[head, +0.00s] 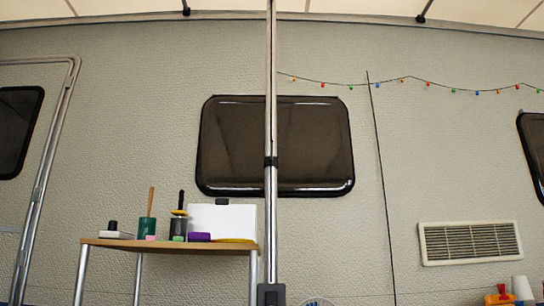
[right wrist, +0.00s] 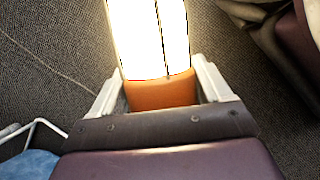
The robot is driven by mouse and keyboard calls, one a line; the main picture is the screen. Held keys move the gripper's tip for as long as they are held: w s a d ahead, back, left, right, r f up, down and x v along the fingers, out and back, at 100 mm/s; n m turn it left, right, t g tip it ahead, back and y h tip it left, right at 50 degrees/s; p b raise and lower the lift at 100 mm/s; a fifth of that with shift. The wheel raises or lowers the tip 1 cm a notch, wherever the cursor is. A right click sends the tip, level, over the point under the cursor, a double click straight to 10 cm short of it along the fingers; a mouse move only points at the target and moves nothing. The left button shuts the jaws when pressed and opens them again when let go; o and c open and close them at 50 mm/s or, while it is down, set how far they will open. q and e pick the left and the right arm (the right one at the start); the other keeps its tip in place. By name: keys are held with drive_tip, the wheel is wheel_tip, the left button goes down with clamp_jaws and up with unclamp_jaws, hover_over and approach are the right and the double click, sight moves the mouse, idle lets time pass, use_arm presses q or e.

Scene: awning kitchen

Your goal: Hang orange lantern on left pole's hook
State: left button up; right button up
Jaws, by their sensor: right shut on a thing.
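The orange lantern (right wrist: 160,92) is in the right wrist view, with an orange end and a bright glowing body. My right gripper (right wrist: 157,78) is shut on its orange end, one pale finger on each side. The lantern's far end runs out of the top of that view. In the head view one upright metal pole (head: 271,120) stands in the middle, with a black collar partway up. I cannot make out a hook on it, nor tell whether it is the left pole. Neither gripper shows in the head view.
A wooden-topped table (head: 170,244) with small items stands left of the pole. A caravan wall with a dark window (head: 315,145), string lights (head: 430,83) and a vent (head: 470,242) is behind. An orange-red thing (head: 498,296) and a white cylinder (head: 522,288) are low at right.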

idle(0.3)
drive_tip(key=shift+s+d+r+n, duration=0.25)
drive_tip(key=shift+s+d+n, duration=0.1)
drive_tip(key=shift+n, duration=0.05)
drive_tip(key=shift+s+d+r+n+t, duration=0.2)
drive_tip(key=shift+s+d+r, duration=0.1)
drive_tip(key=shift+r, duration=0.2)
drive_tip(key=shift+s+d+r+n+t, duration=0.1)
drive_tip(key=shift+s+d+r+n, duration=0.15)
drive_tip(key=shift+r, duration=0.25)
drive_tip(key=r, duration=0.2)
drive_tip(key=r+p, duration=0.1)
drive_tip(key=shift+w+d+r, duration=0.2)
drive_tip(key=shift+w+r, duration=0.05)
drive_tip(key=w+r+m+p, duration=0.2)
drive_tip(key=r+p, duration=1.4)
drive_tip(key=r, duration=0.6)
drive_tip(key=w+a+r+m+g+y+p, duration=0.1)
drive_tip(key=w+r+m+p, duration=0.1)
drive_tip(key=r+p, duration=1.3)
drive_tip(key=w+r+m+p, duration=0.2)
drive_tip(key=w+r+p, duration=0.2)
drive_tip(key=r+p, duration=1.2)
wheel_tip(320, 180, up, 13)
drive_tip(key=shift+a+r+g+p, duration=0.15)
drive_tip(key=shift+r+g+p, duration=0.05)
drive_tip(key=shift+g+p, duration=0.1)
drive_tip(key=shift+s, duration=0.1)
